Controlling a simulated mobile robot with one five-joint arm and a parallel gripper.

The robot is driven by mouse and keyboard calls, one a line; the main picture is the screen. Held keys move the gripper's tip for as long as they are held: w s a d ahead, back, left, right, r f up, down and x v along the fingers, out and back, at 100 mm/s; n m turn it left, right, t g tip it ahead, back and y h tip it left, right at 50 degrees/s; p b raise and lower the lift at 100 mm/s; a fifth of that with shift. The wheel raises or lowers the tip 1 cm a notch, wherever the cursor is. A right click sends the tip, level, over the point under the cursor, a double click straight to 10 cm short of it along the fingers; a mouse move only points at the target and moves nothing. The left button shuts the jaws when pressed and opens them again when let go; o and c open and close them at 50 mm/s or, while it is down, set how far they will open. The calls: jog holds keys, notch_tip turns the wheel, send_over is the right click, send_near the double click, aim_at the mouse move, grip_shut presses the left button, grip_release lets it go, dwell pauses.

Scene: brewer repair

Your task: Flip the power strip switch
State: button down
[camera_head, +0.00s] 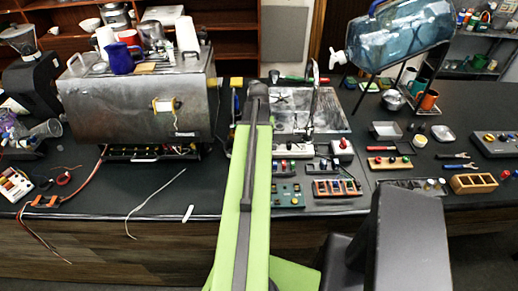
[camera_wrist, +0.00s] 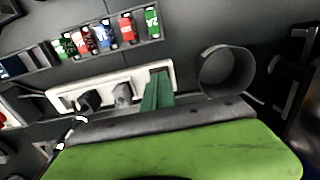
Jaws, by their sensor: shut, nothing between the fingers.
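The white power strip (camera_wrist: 68,98) lies across the middle of the wrist view, with a black plug (camera_wrist: 88,101) and a grey plug (camera_wrist: 122,94) in it. My gripper (camera_wrist: 159,74) shows as dark green fingers, shut and empty, over the strip's right end. I cannot tell whether the fingertips touch the strip. No switch can be made out; the fingers cover part of that end. In the head view the strip (camera_head: 293,151) lies on the dark counter just right of my green arm. My gripper is hidden there.
A dark cylindrical cup (camera_wrist: 226,72) stands close right of my fingers. A rack of coloured parts (camera_wrist: 105,36) lies above the strip in the wrist view. A metal machine (camera_head: 140,100) stands to the left.

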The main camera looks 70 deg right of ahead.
jog(key=shift+f, duration=0.15)
notch_tip(320, 180, up, 7)
jog(key=p, duration=0.7)
dwell(0.4)
